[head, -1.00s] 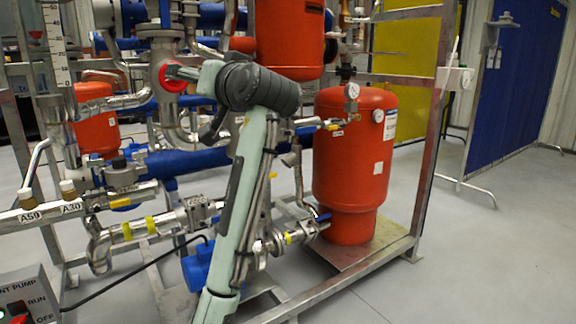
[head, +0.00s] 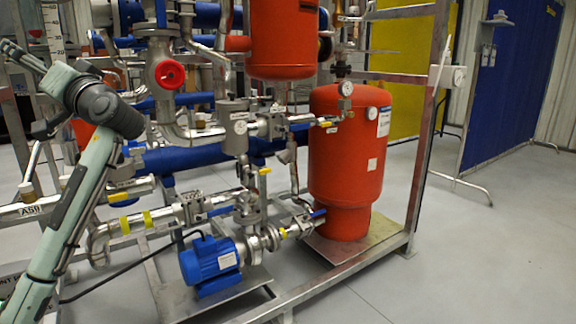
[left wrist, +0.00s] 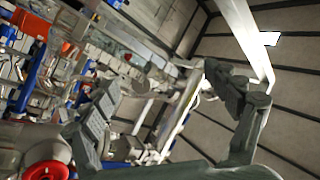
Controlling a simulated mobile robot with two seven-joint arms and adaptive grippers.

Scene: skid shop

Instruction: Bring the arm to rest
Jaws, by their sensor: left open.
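My left arm (head: 75,205) rises from the lower left corner of the head view to a dark joint high at the left. My left gripper (left wrist: 165,90) is open in the left wrist view, with its two grey fingers wide apart and nothing between them. In the head view its end points to the upper left edge, left of the red handwheel (head: 171,74) and apart from it. That handwheel also shows in the lower left of the left wrist view (left wrist: 47,170). My right gripper is in neither view.
A pipe skid fills the left and middle, with a blue pump (head: 211,262), a red tank (head: 349,160) and a steel frame (head: 428,130). A blue panel (head: 508,90) and yellow panel (head: 408,75) stand behind. Grey floor (head: 470,255) is clear at the right.

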